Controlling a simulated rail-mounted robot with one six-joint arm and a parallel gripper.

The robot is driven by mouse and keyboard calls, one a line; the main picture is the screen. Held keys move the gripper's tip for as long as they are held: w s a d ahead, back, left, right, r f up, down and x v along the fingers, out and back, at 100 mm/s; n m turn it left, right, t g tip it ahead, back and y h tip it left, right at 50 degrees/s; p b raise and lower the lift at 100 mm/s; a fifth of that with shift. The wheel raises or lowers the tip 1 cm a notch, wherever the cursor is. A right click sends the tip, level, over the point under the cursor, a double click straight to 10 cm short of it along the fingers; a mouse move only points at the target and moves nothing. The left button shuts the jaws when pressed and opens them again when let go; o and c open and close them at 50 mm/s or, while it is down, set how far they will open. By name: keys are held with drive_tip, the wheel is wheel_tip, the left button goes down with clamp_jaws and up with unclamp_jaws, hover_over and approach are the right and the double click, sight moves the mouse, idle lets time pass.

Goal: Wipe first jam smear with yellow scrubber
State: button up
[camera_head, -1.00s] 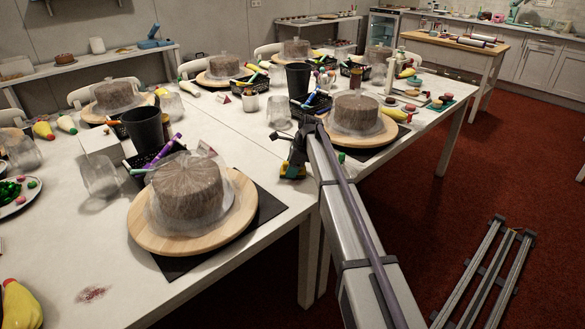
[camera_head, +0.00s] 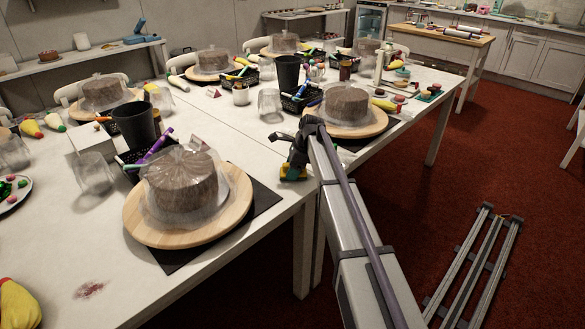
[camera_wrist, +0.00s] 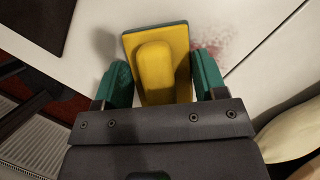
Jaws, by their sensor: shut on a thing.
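The yellow scrubber (camera_wrist: 162,65) with a dark green base sits between the fingers of my gripper (camera_wrist: 160,82), which is shut on it. In the head view my gripper (camera_head: 291,168) and the scrubber (camera_head: 293,176) are at the front edge of the table, right of the nearest cake. In the wrist view a reddish jam smear (camera_wrist: 213,45) shows on the white surface beside and partly behind the scrubber. I cannot tell whether they touch. Another jam smear (camera_head: 89,290) lies on the table at the lower left of the head view.
The nearest wrapped cake (camera_head: 180,185) stands on a wooden turntable (camera_head: 135,222) over a dark mat. Another cake (camera_head: 347,103) is behind my gripper. A black cup (camera_head: 138,127) and marker baskets crowd the table's middle. The front-left tabletop is mostly bare.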

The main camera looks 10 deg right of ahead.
sight(275, 167)
drive_tip(key=shift+w+a+f, duration=0.1)
drive_tip(key=shift+w+a, duration=0.1)
drive_tip(key=shift+w, duration=0.3)
drive_tip(key=shift+w+a, duration=0.15)
drive_tip(key=shift+w, duration=0.3)
drive_tip(key=shift+w+a, duration=0.75)
drive_tip(key=shift+w, duration=0.35)
drive_tip(key=shift+w+a, duration=0.75)
drive_tip(key=shift+w, duration=0.3)
drive_tip(key=shift+s+d, duration=0.65)
drive_tip(key=shift+s, duration=0.35)
drive_tip(key=shift+s+d, duration=0.7)
drive_tip(key=shift+s, duration=0.35)
drive_tip(key=shift+s+d, duration=0.65)
drive_tip(key=shift+s, duration=0.35)
wheel_tip(275, 167, up, 8)
drive_tip(key=p, duration=0.7)
drive_tip(key=shift+f, duration=0.1)
drive_tip(key=f+b, duration=0.1)
drive_tip(key=d+f+b, duration=0.1)
drive_tip(key=f+b, duration=0.1)
drive_tip(key=w+f+b, duration=0.1)
drive_tip(key=f, duration=0.1)
drive_tip(key=shift+d+f+b, duration=0.15)
drive_tip(key=shift+d+b, duration=0.1)
drive_tip(key=shift+b, duration=0.15)
drive_tip(key=shift+w+d+f+b, duration=0.15)
drive_tip(key=shift+d+f+b, duration=0.1)
drive_tip(key=shift+f+b, duration=0.15)
